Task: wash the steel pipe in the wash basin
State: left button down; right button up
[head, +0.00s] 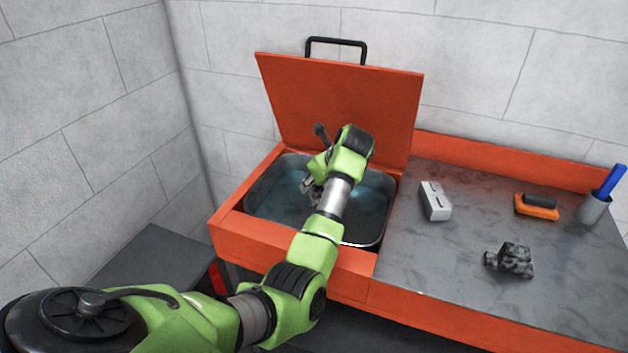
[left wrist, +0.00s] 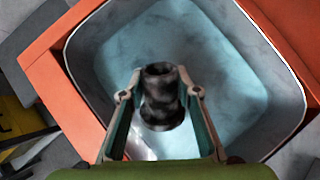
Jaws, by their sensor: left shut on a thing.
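The wash basin (head: 375,222) is a grey metal tub with bluish water, set in an orange cabinet with its lid raised. My left gripper (head: 308,187) reaches down into the basin. In the left wrist view its fingers (left wrist: 160,98) are shut on the steel pipe (left wrist: 162,80), a short dark tube with blotchy grey and black patches and an open end. The pipe is over the basin's water; I cannot tell how deep its lower end reaches. In the head view the pipe is mostly hidden by the gripper and arm. My right gripper is not in view.
The raised orange lid (head: 385,105) stands behind the basin. On the grey counter (head: 440,265) to the right lie a light grey block (head: 435,201), a blotchy dark fitting (head: 512,260), an orange brush (head: 537,207) and a cup (head: 593,208) with a blue-handled tool.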

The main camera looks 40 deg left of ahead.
aim_at(314, 193)
pick_arm(q)
notch_tip(314, 193, down, 4)
jog(key=shift+r+b, duration=0.1)
jog(key=shift+b, duration=0.95)
jog(key=shift+f+b, duration=1.45)
jog(key=shift+f, duration=0.75)
jog(key=shift+r+p, duration=3.2)
jog(key=shift+r, duration=1.65)
jog(key=shift+r+p, duration=1.05)
jog(key=shift+r, duration=0.75)
